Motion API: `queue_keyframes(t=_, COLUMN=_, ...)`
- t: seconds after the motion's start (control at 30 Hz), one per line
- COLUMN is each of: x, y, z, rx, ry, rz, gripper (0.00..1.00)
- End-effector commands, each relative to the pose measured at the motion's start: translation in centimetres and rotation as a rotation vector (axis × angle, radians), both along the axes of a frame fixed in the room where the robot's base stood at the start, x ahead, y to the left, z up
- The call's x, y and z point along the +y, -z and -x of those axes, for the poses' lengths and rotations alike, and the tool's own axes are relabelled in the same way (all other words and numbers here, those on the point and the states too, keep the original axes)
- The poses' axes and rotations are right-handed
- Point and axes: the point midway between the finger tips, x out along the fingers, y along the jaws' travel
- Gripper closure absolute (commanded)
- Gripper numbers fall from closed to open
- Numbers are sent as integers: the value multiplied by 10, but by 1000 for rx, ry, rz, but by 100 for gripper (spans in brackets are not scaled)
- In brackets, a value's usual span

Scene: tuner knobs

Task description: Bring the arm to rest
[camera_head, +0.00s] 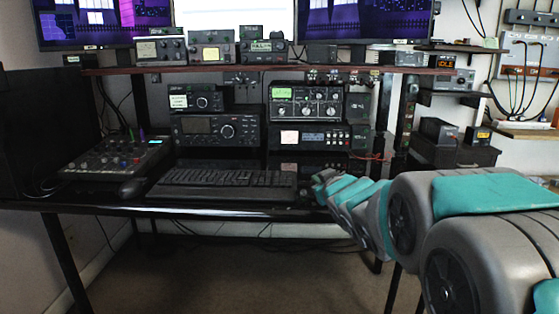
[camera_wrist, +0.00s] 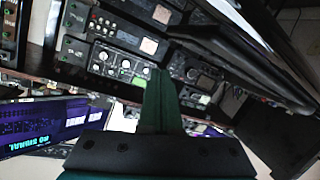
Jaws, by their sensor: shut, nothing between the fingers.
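My arm reaches in from the right in the head view, and my gripper (camera_head: 322,184) is at the front edge of the desk, right of the keyboard. In the wrist view my gripper (camera_wrist: 160,78) has its green fingers together with nothing between them. My gripper appears apart from the radios. Whether it touches the desk edge, I cannot tell.
The black desk (camera_head: 190,211) holds a keyboard (camera_head: 225,178), a mouse (camera_head: 132,188) and a mixer (camera_head: 115,158). More radios (camera_head: 217,130) stand behind, under a shelf (camera_head: 150,70) with small devices and monitors above. Open floor (camera_head: 260,275) lies below the desk.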

Motion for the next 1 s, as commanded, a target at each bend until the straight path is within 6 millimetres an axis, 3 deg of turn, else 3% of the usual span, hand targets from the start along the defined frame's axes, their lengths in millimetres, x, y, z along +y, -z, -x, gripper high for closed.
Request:
queue_keyframes(t=0.1, x=-37, y=38, z=39, rx=182, ry=130, rz=2, gripper=100)
queue_keyframes(t=0.27, x=-72, y=93, z=110, rx=450, ry=274, rz=-5, gripper=100)
queue_keyframes(t=0.4, x=-87, y=140, z=193, rx=711, ry=373, rz=-23, gripper=100)
queue_keyframes(t=0.6, x=-82, y=189, z=328, rx=1097, ry=452, rz=-58, gripper=100)
queue_keyframes(t=0.73, x=-68, y=203, z=407, rx=1314, ry=462, rz=-74, gripper=100)
queue_keyframes(t=0.8, x=-61, y=207, z=438, rx=1401, ry=461, rz=-80, gripper=100)
queue_keyframes(t=0.9, x=-54, y=208, z=466, rx=1480, ry=456, rz=-87, gripper=100)
queue_keyframes(t=1.0, x=-51, y=208, z=477, rx=1513, ry=452, rz=-88, gripper=100)
